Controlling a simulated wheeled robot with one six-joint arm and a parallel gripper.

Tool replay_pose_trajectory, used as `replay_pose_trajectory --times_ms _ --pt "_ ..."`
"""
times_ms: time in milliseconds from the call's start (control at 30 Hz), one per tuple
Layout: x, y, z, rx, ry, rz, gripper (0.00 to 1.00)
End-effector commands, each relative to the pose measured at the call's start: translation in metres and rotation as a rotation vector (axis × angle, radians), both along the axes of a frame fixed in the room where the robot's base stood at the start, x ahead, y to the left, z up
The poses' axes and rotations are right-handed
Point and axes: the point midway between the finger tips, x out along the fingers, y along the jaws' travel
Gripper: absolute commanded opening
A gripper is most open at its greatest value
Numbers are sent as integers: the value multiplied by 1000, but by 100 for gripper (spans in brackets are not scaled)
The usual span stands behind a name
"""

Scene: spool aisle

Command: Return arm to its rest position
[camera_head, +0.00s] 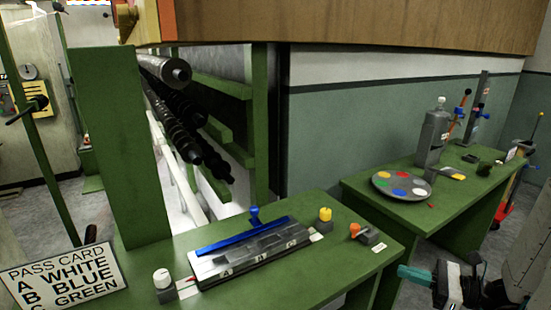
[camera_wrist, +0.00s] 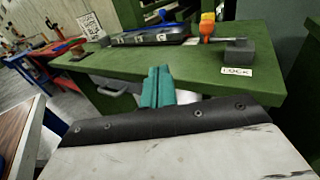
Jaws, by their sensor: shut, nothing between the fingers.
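My gripper (camera_head: 418,277) has teal fingers and shows at the lower right of the head view, in front of the gap between the two green tables. In the wrist view the fingers of my gripper (camera_wrist: 157,86) are together, with nothing between them. They point toward the front edge of the near green table (camera_wrist: 205,70) and look apart from it. Part of my grey arm shows behind the gripper at the right edge of the head view.
The near table (camera_head: 330,270) bears a grey box (camera_head: 250,252) with a blue handle, a white knob (camera_head: 162,279), a yellow knob (camera_head: 325,214) and an orange-handled block (camera_head: 369,234). A pass card (camera_head: 62,275) stands at left. The far table (camera_head: 460,205) holds a disc of coloured spots (camera_head: 401,186).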

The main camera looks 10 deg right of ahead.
Motion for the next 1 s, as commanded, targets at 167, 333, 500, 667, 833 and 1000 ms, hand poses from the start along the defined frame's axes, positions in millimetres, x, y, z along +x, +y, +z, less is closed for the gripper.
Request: replay_pose_trajectory --times_ms 167,333,500,667,833,1000 --pt "-32 22 0 -93 11 194 0" --pt "-61 48 20 -280 -35 468 0" --pt "-89 67 43 -512 -109 756 0" --pt "-111 76 66 -756 -198 1020 0" --pt "-128 78 92 -1020 -310 1257 0" --pt "-138 80 121 -1287 -442 1445 0"
